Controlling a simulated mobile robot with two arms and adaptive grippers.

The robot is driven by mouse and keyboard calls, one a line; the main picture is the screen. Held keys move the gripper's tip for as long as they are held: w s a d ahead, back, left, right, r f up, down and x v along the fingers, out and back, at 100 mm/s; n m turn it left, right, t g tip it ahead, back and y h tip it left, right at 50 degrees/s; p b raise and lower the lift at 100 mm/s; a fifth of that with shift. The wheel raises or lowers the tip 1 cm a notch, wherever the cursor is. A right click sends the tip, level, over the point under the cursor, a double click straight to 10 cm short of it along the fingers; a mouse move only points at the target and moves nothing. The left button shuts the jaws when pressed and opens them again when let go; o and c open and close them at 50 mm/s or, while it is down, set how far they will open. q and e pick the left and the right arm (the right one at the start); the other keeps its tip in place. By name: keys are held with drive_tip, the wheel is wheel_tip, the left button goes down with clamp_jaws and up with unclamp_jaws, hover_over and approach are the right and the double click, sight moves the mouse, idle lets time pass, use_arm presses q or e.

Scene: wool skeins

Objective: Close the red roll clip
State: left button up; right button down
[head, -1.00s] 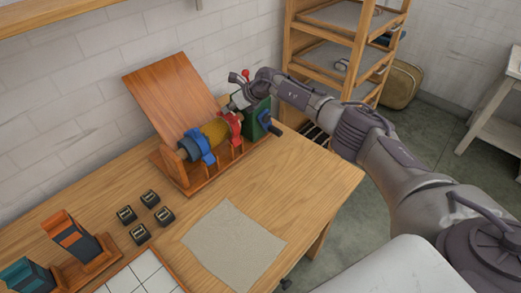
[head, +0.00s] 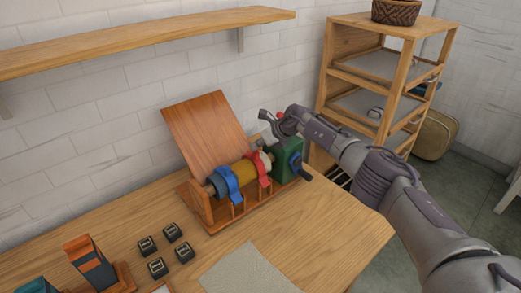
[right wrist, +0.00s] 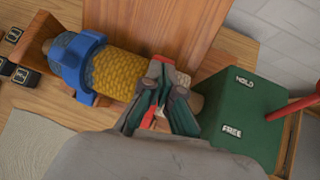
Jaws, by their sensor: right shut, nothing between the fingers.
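The red roll clip (head: 264,170) sits at the right end of the yellow wool roll (head: 244,171), in the wooden holder. In the right wrist view only a sliver of red (right wrist: 148,118) shows by my fingers, which hide the rest, so I cannot tell whether the clip is open or closed. The blue clip (head: 226,182) is around the roll's left end and also shows in the right wrist view (right wrist: 78,66). My right gripper (head: 268,122) is shut and empty, above the roll's right end. In the right wrist view its fingertips (right wrist: 161,84) are together. My left gripper is out of view.
A green box (head: 288,160) with a crank stands right of the roll; the right wrist view shows HOLD and FREE on it and a red lever (right wrist: 292,108). A wooden board (head: 208,130) slopes up behind. Several small black blocks (head: 158,268) lie front left. A shelf rack (head: 330,85) stands behind right.

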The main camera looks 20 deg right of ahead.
drive_tip(key=shift+r, duration=0.15)
drive_tip(key=shift+r, duration=0.1)
drive_tip(key=shift+s+d+r, duration=0.2)
drive_tip(key=shift+r, duration=0.05)
drive_tip(key=v, duration=1.1)
drive_tip(key=shift+s, duration=0.1)
